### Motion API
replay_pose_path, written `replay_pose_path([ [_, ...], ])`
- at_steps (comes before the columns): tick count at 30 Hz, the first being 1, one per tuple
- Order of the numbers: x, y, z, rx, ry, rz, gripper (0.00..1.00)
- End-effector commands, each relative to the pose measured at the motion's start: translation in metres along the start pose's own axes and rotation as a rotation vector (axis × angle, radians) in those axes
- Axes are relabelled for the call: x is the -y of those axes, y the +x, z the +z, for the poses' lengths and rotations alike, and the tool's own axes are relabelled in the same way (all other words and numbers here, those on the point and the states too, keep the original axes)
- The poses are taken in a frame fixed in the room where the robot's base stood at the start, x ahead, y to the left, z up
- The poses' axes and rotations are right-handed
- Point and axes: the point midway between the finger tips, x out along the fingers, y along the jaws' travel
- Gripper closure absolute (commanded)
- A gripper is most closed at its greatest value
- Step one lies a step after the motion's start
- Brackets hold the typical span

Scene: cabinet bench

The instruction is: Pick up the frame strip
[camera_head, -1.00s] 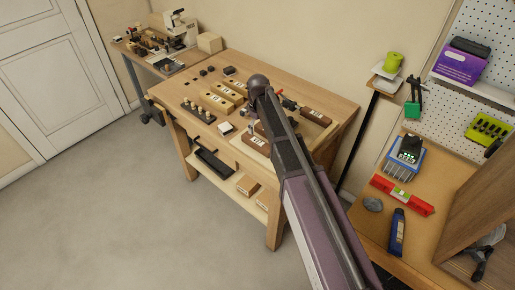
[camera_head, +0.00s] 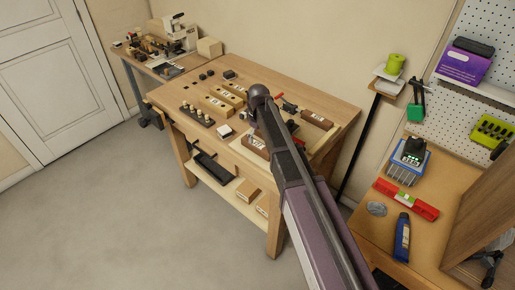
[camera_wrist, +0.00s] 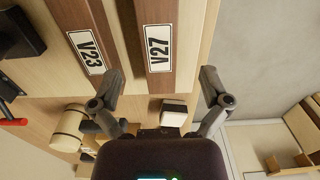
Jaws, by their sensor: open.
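In the wrist view, a dark brown wooden strip labelled V27 (camera_wrist: 158,40) lies between and beyond my gripper's fingers. A second dark brown strip labelled V23 (camera_wrist: 90,42) lies to its left. No label names the frame strip, so I cannot tell which piece it is. My gripper (camera_wrist: 162,82) is open, its two fingers apart with nothing held. The near end of the V27 strip shows just past the fingertips; contact is not visible. In the head view, a brown labelled block (camera_head: 256,146) lies left of my arm and another (camera_head: 316,118) right of it. My arm hides the gripper there.
The wooden bench (camera_head: 333,94) also bears pale labelled blocks (camera_head: 215,105), a row of pegs (camera_head: 196,115) and a small white-topped block (camera_head: 225,131). A lower shelf (camera_head: 217,185) holds boxes. Open floor lies left.

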Motion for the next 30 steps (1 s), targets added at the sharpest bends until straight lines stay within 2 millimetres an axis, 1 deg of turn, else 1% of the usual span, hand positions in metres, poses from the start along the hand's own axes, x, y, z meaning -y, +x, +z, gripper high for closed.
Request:
replay_pose_path([
  [5, 0.000, 0.007, -0.001, 0.000, 0.000, 0.000, 0.03],
  [21, -0.001, 0.046, -0.003, 0.000, 0.000, 0.000, 0.03],
  [25, -0.001, 0.051, -0.003, 0.000, 0.000, 0.000, 0.03],
  [30, -0.001, 0.052, -0.003, 0.000, 0.000, 0.000, 0.03],
])
